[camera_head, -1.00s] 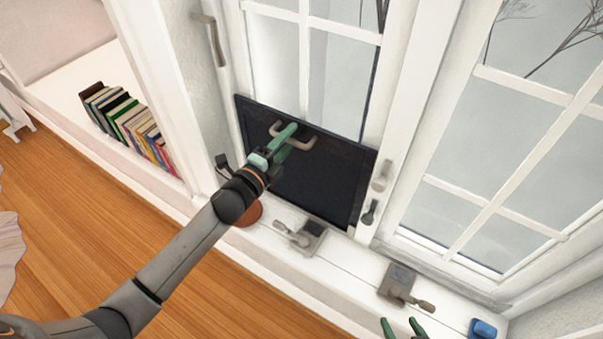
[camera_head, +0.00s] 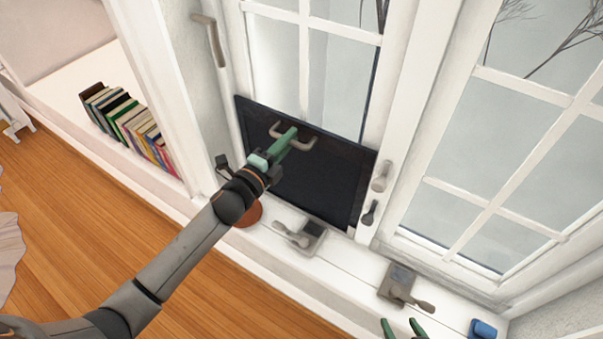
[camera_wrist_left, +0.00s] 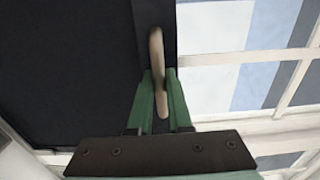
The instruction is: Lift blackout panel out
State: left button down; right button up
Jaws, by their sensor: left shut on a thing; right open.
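The dark blackout panel (camera_head: 325,180) stands upright against the lower part of the left window. A beige U-shaped handle (camera_head: 304,144) is fixed near its top edge. My left gripper (camera_head: 291,134) is shut on this handle, its green fingers on either side of the bar. In the left wrist view the handle (camera_wrist_left: 158,75) runs between the two fingers, and the dark panel (camera_wrist_left: 70,70) fills the left side. My right gripper (camera_head: 402,328) is open and empty at the bottom edge, with only its green fingertips in view.
On the white sill are a grey latch (camera_head: 304,238), another grey latch (camera_head: 402,288) and a blue object (camera_head: 483,329). A round brown object (camera_head: 247,214) is below my left wrist. Books (camera_head: 128,125) stand on the left shelf. A window lever (camera_head: 382,176) is close to the panel's right edge.

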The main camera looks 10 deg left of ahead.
pick_arm(q)
jog(key=shift+r, duration=0.15)
jog(key=shift+r+p, duration=2.9)
jog(key=shift+r, duration=1.6)
jog(key=r+v, duration=0.2)
jog(key=v, duration=1)
